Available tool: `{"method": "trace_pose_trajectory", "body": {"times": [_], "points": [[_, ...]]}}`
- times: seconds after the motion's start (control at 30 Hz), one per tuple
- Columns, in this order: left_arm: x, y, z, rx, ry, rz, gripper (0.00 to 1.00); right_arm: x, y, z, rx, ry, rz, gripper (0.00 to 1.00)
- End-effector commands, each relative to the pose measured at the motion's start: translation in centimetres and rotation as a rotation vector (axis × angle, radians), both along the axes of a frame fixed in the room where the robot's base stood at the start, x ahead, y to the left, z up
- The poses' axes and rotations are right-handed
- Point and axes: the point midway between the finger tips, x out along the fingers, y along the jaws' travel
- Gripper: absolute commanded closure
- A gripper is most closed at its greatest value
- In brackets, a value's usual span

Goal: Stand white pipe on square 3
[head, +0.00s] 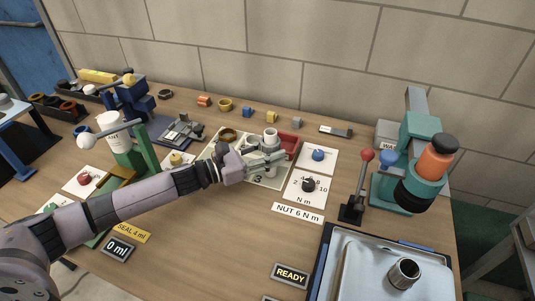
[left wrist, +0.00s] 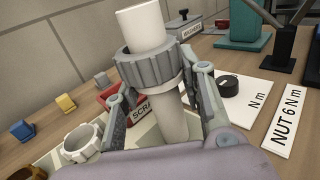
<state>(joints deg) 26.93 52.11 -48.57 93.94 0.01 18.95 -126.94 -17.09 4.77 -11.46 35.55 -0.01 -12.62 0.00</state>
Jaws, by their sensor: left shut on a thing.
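The white pipe (left wrist: 142,25) stands roughly upright, slightly tilted in the left wrist view, with a grey ribbed nut (left wrist: 150,66) around its upper part. It also shows in the head view (head: 270,132). No square number is readable on the mat. My right gripper is not in view.
A white ring (left wrist: 83,144) stands left of the pipe, with a brass ring (head: 228,134) further left. A red scrap tray (head: 290,143) is behind. Cards with a blue knob (head: 318,155) and a black knob (head: 308,185) lie to the right.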

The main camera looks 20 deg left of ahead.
Motion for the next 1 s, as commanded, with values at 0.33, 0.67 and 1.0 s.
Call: {"method": "trace_pose_trajectory", "body": {"times": [0.33, 0.67, 1.0], "points": [[-0.02, 0.07, -0.41, 0.003, 0.004, 0.002, 0.59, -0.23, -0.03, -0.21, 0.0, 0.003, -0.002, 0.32], [-0.01, 0.07, -0.36, 0.002, 0.003, 0.002, 0.43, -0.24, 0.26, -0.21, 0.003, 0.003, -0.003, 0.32], [-0.31, 0.46, -0.23, 0.004, 0.006, 0.003, 0.43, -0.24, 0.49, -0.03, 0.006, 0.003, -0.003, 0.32]]}}
